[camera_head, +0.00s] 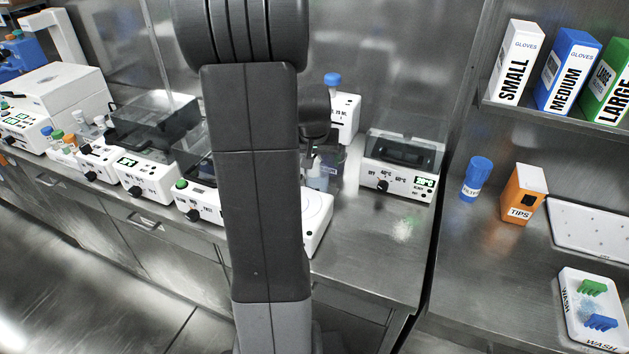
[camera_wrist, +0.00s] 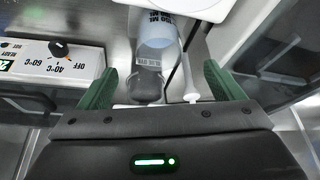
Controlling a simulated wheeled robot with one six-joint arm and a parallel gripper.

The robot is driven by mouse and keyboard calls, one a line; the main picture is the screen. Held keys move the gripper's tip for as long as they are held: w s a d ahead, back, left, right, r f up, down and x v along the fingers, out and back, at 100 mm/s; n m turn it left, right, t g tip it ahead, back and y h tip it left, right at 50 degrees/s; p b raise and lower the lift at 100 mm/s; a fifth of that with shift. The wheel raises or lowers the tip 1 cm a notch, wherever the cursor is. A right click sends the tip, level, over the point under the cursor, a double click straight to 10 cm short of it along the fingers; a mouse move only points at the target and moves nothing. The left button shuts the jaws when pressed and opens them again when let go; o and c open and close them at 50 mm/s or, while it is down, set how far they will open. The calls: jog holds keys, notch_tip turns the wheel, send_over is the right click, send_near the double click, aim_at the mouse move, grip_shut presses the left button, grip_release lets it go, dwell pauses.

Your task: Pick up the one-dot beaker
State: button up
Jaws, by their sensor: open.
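I cannot clearly make out a one-dot beaker in either view; no dot marking shows. In the wrist view my gripper (camera_wrist: 160,68) is open, with its two green fingers spread wide. Between and beyond the fingers is a pale blue vessel (camera_wrist: 156,32) with printed text and a dark grey rounded end. A thin white stick-like piece (camera_wrist: 188,80) lies just to its right. In the head view a clear container with bluish contents (camera_head: 319,176) is partly hidden by my arm. My gripper's fingers are largely hidden there.
A white heater with dial and display (camera_head: 398,184) stands right of my arm; it also shows in the wrist view (camera_wrist: 62,60). A blue-capped white unit (camera_head: 344,115) stands behind. Several devices line the left bench. A blue jar (camera_head: 476,178) and orange tips box (camera_head: 523,196) stand right.

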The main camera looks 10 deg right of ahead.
aim_at(317, 181)
jog(key=x, duration=0.4)
jog(key=p+x, duration=0.1)
jog(key=x, duration=0.8)
jog(key=shift+s, duration=0.3)
jog(key=c, duration=1.1)
jog(key=shift+c, duration=0.2)
